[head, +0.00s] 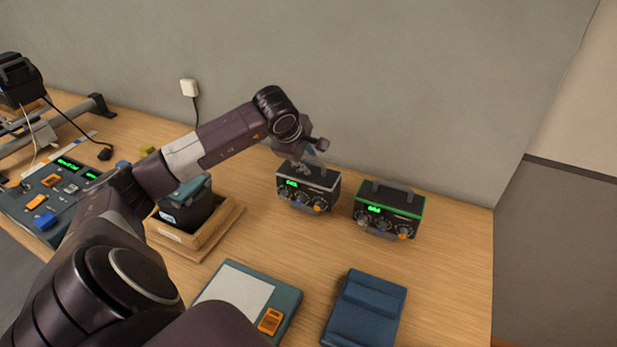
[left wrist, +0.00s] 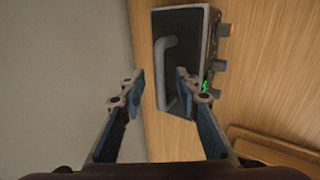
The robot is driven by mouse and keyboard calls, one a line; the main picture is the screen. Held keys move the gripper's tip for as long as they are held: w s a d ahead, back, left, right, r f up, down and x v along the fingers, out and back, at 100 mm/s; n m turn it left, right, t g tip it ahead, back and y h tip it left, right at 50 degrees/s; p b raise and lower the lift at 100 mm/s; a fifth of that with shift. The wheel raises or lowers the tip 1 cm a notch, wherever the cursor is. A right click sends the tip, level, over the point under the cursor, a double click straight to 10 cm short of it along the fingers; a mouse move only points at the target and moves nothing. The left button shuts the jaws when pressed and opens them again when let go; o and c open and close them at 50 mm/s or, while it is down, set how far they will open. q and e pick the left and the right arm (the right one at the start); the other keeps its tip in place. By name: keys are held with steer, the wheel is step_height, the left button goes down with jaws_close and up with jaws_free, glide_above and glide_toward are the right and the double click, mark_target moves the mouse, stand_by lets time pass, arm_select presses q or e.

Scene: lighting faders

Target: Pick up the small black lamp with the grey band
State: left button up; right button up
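The small black lamp with the grey band (head: 308,188) stands on the table near the wall. It has a lit green display and knobs on its front, and a grey handle on top. My left gripper (head: 301,166) is just above it, at its top back side. In the left wrist view my left gripper (left wrist: 160,86) is open, and the lamp (left wrist: 190,32) shows from above. Its grey handle (left wrist: 168,45) reaches between the two fingers, nearer the right one. I cannot tell how far below the fingertips it is. My right gripper is not in view.
A similar black lamp with a green band (head: 388,210) stands close by on the right. A wooden tray (head: 218,238) holds dark items. A control console (head: 60,190), a pad with an orange piece (head: 285,300) and a blue case (head: 366,308) lie around. The table's right end is bare.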

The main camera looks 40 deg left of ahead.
arm_select(q)
steer(key=shift+s, duration=0.1)
steer(key=shift+c, duration=0.8)
jaws_close()
steer(key=shift+w+r, duration=0.2)
steer(key=shift+r, duration=0.1)
steer(key=shift+a, duration=0.1)
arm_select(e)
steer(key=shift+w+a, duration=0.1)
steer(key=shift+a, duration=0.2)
